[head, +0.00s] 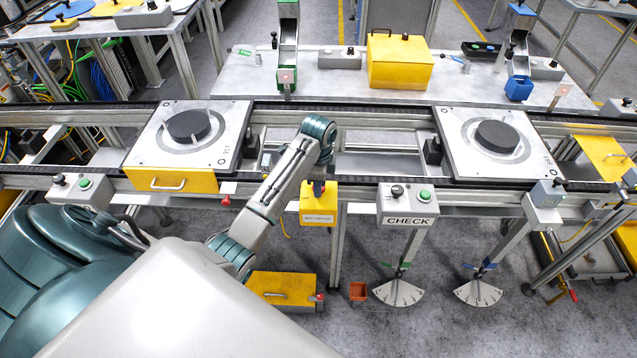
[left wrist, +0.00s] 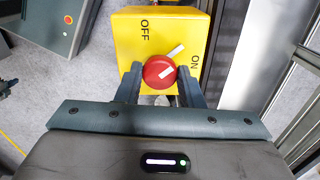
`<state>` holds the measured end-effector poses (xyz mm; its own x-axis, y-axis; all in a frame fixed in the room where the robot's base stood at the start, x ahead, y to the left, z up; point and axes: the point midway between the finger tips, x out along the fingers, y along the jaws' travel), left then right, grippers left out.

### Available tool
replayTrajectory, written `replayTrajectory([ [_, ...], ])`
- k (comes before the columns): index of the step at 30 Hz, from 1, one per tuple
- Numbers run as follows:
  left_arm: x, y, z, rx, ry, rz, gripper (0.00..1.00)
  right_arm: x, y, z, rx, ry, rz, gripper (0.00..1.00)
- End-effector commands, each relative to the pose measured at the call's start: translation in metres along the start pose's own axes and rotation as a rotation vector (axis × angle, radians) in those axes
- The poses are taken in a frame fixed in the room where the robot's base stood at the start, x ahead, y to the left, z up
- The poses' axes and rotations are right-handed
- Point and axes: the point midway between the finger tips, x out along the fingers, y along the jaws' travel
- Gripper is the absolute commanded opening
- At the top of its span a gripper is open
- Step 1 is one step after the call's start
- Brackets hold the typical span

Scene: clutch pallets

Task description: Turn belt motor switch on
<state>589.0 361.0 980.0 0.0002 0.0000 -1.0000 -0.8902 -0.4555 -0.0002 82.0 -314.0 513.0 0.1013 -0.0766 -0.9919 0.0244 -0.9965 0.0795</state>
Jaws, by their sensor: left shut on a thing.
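The belt motor switch box is yellow with a white label and hangs below the conveyor's front rail in the head view (head: 319,204). In the left wrist view the box (left wrist: 130,52) shows OFF at the top and ON at the right. Its round red knob (left wrist: 153,69) carries a white mark slanting up and right, between the two words. My left gripper (left wrist: 160,85) is shut on the knob, a finger on each side. In the head view my left gripper (head: 318,188) is at the top of the box, and the knob is hidden. My right gripper is not in view.
Two pallets with dark discs, left (head: 230,125) and right (head: 460,130), sit on the conveyor. A CHECK box (head: 408,206) stands right of the switch, and a button box (head: 82,190) is at the left. A yellow case (head: 282,285) is below.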

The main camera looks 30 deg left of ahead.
Motion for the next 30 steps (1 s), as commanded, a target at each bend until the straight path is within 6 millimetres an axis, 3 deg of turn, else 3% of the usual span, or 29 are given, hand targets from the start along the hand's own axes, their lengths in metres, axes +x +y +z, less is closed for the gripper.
replayTrajectory([
  [15,0.0002,0.0001,-0.0004,0.468,0.001,0.000,0.11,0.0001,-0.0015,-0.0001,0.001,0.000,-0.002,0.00],
  [30,0.0004,0.0004,-0.0005,0.704,0.001,0.000,0.11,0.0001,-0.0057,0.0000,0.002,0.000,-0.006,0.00],
])
